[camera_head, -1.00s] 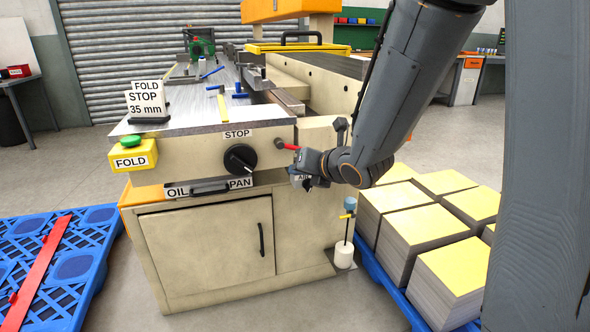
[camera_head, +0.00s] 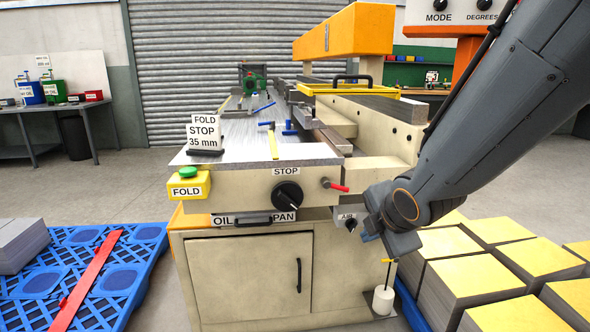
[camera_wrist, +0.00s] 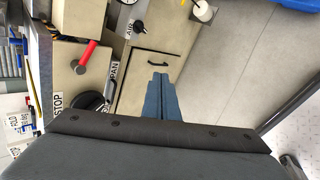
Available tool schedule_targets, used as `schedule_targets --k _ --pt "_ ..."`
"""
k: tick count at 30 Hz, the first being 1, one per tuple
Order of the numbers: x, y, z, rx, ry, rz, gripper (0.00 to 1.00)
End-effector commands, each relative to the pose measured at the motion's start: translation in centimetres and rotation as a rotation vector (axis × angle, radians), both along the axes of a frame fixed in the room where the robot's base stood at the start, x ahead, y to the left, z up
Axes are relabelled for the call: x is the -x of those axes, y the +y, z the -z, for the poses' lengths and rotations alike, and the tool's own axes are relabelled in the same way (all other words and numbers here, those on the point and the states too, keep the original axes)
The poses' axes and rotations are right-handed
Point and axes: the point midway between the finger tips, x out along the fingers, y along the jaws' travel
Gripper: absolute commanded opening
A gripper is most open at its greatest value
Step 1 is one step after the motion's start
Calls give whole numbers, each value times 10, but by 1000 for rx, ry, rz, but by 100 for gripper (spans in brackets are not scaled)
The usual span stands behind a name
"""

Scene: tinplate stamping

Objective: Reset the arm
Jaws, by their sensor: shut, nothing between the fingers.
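My arm comes in from the upper right in the head view. My gripper (camera_head: 371,238) is in front of the folding machine's right front corner, beside the AIR knob (camera_head: 350,224). In the wrist view my gripper (camera_wrist: 161,77) shows as two blue fingers pressed together with nothing between them. The beige cabinet door with a dark handle (camera_wrist: 158,63) is beyond the fingertips. A red-handled lever (camera_wrist: 87,55) is to the left of the fingers, apart from them.
The machine carries a black STOP knob (camera_head: 287,195), a green FOLD button (camera_head: 188,172) and an OIL PAN drawer (camera_head: 238,220). Stacked yellow-topped sheets (camera_head: 470,272) stand on the right. A blue pallet (camera_head: 125,283) with a red strap lies left. The floor between is open.

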Motion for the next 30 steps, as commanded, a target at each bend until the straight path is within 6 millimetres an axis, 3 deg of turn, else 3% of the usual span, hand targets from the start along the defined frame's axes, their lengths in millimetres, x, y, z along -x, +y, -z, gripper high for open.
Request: schedule_targets --k 9,22,30 --pt "94 24 18 -422 364 783 0" --pt "209 69 10 -602 666 1545 0" --pt "207 50 -16 -614 644 1616 0"
